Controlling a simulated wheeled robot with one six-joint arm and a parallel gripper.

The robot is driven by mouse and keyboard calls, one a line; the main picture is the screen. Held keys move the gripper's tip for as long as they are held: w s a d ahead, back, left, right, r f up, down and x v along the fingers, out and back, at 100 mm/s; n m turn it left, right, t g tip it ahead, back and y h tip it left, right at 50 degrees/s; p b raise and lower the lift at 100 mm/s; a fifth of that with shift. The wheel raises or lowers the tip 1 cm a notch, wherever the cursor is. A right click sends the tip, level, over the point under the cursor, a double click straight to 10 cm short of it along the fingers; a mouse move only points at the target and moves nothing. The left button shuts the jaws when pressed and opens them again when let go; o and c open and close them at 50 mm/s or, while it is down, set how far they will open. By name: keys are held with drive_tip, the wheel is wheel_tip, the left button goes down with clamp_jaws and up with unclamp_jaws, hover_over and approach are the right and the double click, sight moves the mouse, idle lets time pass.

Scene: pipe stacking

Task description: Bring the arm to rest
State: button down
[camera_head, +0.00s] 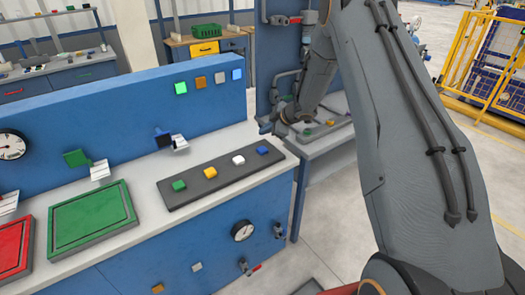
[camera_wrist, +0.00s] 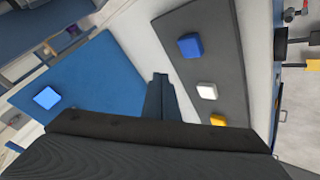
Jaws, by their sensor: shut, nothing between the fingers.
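My gripper (camera_head: 266,127) hangs over the right end of the blue workbench in the head view, beyond the dark grey strip (camera_head: 220,180). In the wrist view its fingers (camera_wrist: 160,80) are together, with nothing between them. They point past the strip's edge, between the blue back panel and the strip. My arm fills the right of the head view, bent, with its forearm reaching down to the bench. The strip carries a green, an orange, a white and a blue block (camera_head: 262,150). The gripper appears apart from the blocks.
A green tray (camera_head: 93,221) and a red tray (camera_head: 12,252) lie on the bench at left. The blue back panel (camera_head: 120,105) stands behind, with coloured squares on it. A lower side table (camera_head: 330,138) stands at right. Open floor lies behind my arm.

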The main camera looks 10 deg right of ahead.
drive_tip(key=s+d+r+m+h+b, duration=0.25)
drive_tip(key=s+r+m, duration=0.2)
drive_tip(key=s, duration=0.25)
drive_tip(key=s+d+r+m+h+b, duration=0.1)
drive_tip(key=s+r+m+h+b, duration=0.15)
drive_tip(key=s+m, duration=0.35)
drive_tip(key=s+a+m+g+b, duration=0.1)
drive_tip(key=s+a+m+g, duration=0.1)
drive_tip(key=s, duration=1.2)
drive_tip(key=s+a+f+m+g+b, duration=0.1)
drive_tip(key=s+a+m+g, duration=0.1)
drive_tip(key=s, duration=1.3)
drive_tip(key=shift+a+f+m+g, duration=0.25)
drive_tip(key=shift+m+g, duration=0.4)
drive_tip(key=shift+g, duration=0.45)
